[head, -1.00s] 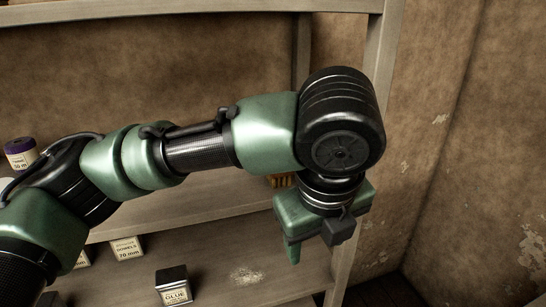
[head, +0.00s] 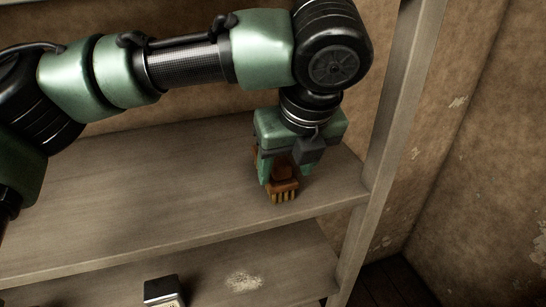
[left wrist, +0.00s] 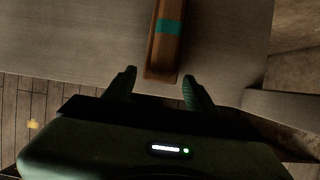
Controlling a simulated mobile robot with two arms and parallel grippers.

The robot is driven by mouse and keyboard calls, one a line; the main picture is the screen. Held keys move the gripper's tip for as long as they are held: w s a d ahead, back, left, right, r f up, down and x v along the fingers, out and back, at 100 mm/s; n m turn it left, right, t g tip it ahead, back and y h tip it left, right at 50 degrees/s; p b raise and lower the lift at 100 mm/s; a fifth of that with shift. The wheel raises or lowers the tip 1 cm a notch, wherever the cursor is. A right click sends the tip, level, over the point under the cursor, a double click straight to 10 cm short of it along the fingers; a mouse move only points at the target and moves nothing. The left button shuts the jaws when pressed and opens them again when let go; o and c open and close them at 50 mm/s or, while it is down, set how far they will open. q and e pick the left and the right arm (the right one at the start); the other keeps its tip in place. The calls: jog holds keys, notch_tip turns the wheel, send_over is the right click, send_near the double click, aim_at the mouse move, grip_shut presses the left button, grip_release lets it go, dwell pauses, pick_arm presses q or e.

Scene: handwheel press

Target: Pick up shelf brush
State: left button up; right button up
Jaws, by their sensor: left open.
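The shelf brush (head: 283,190) lies on the upper shelf board near its right end, with its bristles showing toward the front. In the left wrist view it is a brown wooden block (left wrist: 164,55) with a teal band. My left gripper (head: 285,172) points down at the brush and partly hides it. Its jaws are open, and in the left wrist view the near end of the brush shows between the two fingertips (left wrist: 159,75). I cannot tell whether the fingers touch it. My right gripper is not in view.
The upper shelf board (head: 130,200) is clear to the left of the brush. A shelf post (head: 395,120) stands close to the right of my gripper. A small dark-topped box (head: 162,290) stands on the lower board (head: 215,275).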

pick_arm(q)
jog(key=shift+w+a, duration=0.2)
jog(key=shift+w, duration=0.4)
jog(key=shift+w+a, duration=0.1)
jog(key=shift+w, duration=0.25)
jog(key=w+p, duration=0.1)
jog(key=w, duration=0.1)
jog(key=w+a+p, duration=0.1)
jog(key=w, duration=0.1)
jog(key=shift+w+a+r, duration=0.1)
jog(key=shift+w+a, duration=0.05)
jog(key=shift+w+a+f+p, duration=0.1)
jog(key=shift+w+f+p, duration=0.2)
jog(key=shift+p, duration=0.15)
jog(key=shift+w+f, duration=0.1)
jog(key=shift+f, duration=0.4)
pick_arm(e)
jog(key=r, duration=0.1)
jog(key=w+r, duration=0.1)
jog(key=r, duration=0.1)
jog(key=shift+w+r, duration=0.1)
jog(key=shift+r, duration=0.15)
pick_arm(q)
jog(key=shift+f+p, duration=0.2)
jog(key=shift+p, duration=0.4)
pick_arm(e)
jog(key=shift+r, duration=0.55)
